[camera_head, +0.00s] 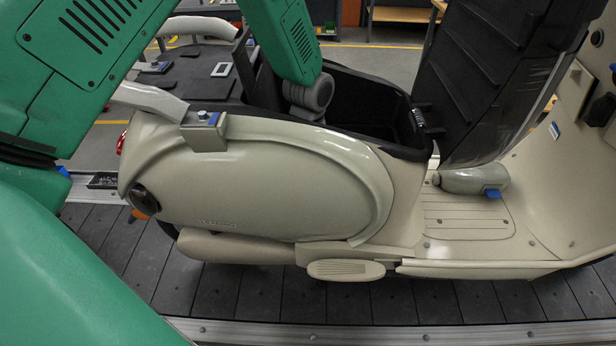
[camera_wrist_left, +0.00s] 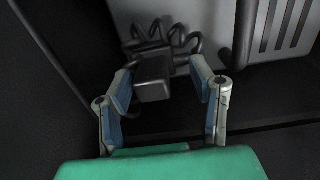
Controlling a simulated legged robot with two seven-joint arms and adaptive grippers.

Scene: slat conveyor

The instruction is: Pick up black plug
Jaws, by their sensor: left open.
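The black plug (camera_wrist_left: 153,80) shows in the left wrist view as a dark block, with a coiled dark cable (camera_wrist_left: 160,42) behind it. My left gripper (camera_wrist_left: 163,76) is open, with one blue-padded finger on each side of the plug. I see gaps between the pads and the plug; I cannot tell the depth between them. In the head view my left arm reaches down into the black open compartment (camera_head: 375,98) of the cream scooter (camera_head: 270,190). The fingers and the plug are hidden there by the arm and the compartment wall. My right gripper is not in view.
A pale grey ribbed panel (camera_wrist_left: 285,25) stands beside the plug. The scooter stands on a dark slat conveyor (camera_head: 440,300). A raised black panel (camera_head: 480,70) rises right of the compartment. A grey block with a blue top (camera_head: 205,132) sits at the scooter's rear.

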